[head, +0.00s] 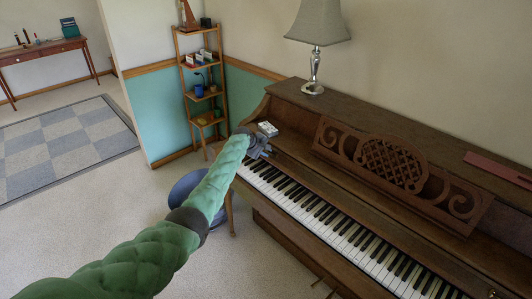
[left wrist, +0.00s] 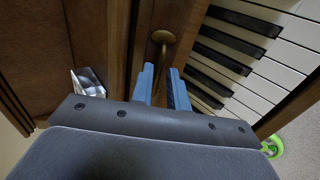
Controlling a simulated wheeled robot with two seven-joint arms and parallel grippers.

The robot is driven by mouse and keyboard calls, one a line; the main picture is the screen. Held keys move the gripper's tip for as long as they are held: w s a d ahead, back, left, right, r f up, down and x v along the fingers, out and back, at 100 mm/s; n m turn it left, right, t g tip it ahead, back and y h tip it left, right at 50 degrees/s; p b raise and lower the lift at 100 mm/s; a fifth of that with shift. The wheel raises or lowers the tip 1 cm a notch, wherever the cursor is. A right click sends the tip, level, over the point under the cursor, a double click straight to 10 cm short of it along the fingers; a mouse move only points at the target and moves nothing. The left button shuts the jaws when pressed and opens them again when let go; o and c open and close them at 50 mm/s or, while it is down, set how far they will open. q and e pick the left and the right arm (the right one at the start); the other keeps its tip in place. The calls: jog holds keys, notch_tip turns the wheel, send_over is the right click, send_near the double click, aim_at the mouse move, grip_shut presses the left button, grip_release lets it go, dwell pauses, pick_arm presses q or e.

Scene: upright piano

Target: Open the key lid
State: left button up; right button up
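The brown upright piano (head: 300,170) stands along the wall at right. Its black and white keys (head: 345,235) are uncovered in the head view, and the key lid is back from them. A brass knob (left wrist: 161,37) on a wooden edge shows in the left wrist view, with more keys (left wrist: 245,60) to its right. My left gripper (head: 262,148) is at the far left end of the keyboard. Its two blue fingers (left wrist: 161,72) are close together, one on each side of the knob's stem, and look shut on it. My right gripper is in neither view.
A small white item (head: 267,128) lies on the piano near my left gripper. A lamp (head: 315,40) stands on the piano top beside the wall. A blue round stool (head: 190,190) is partly behind my arm, and a shelf (head: 203,95) stands beyond.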

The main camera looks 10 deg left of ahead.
pick_arm(q)
jog(key=shift+o, duration=0.8)
jog(key=shift+s+r, duration=0.1)
